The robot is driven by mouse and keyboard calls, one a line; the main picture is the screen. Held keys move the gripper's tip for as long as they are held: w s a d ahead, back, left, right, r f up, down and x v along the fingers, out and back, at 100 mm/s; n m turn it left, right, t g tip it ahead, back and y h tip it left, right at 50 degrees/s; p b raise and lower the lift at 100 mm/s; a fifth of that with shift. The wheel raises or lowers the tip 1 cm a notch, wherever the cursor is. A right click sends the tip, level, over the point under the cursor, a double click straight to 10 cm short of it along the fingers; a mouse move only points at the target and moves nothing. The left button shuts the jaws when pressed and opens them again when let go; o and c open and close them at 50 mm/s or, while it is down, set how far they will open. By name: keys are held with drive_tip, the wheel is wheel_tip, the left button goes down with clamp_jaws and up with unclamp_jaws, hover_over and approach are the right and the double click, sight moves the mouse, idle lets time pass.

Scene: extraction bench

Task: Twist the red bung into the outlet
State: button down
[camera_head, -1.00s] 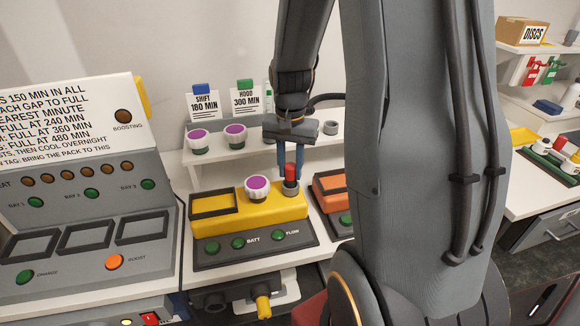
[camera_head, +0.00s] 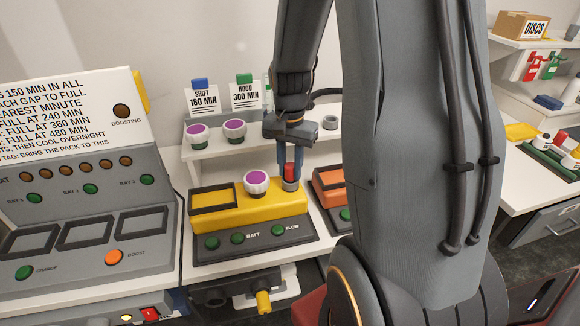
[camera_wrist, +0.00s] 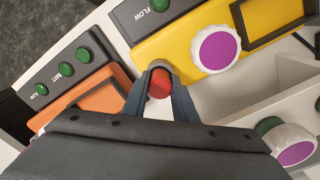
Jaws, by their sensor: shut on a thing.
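The red bung (camera_head: 289,171) sits upright at the grey outlet (camera_head: 290,185) on the right end of the yellow unit (camera_head: 225,213). My gripper (camera_head: 291,168) points down from above and is shut on the bung. In the wrist view the red bung (camera_wrist: 160,84) shows between my two fingers (camera_wrist: 160,92), with the grey outlet rim (camera_wrist: 158,66) around its far side. How deep the bung sits in the outlet cannot be seen.
A purple-topped white knob (camera_head: 257,183) stands on the yellow unit close to the left of the bung. An orange unit (camera_head: 328,184) is close on the right. A shelf (camera_head: 215,147) with more knobs and cards is behind. A charger console (camera_head: 85,225) stands at left.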

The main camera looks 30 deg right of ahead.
drive_tip(key=m, duration=0.3)
drive_tip(key=shift+m+p, duration=0.35)
drive_tip(key=shift+m, duration=0.05)
drive_tip(key=m, duration=0.3)
drive_tip(key=shift+m, duration=0.3)
drive_tip(key=c, duration=1.4)
unclamp_jaws()
drive_tip(key=shift+o, duration=0.2)
drive_tip(key=shift+r+b, duration=0.85)
drive_tip(key=shift+r, duration=3.05)
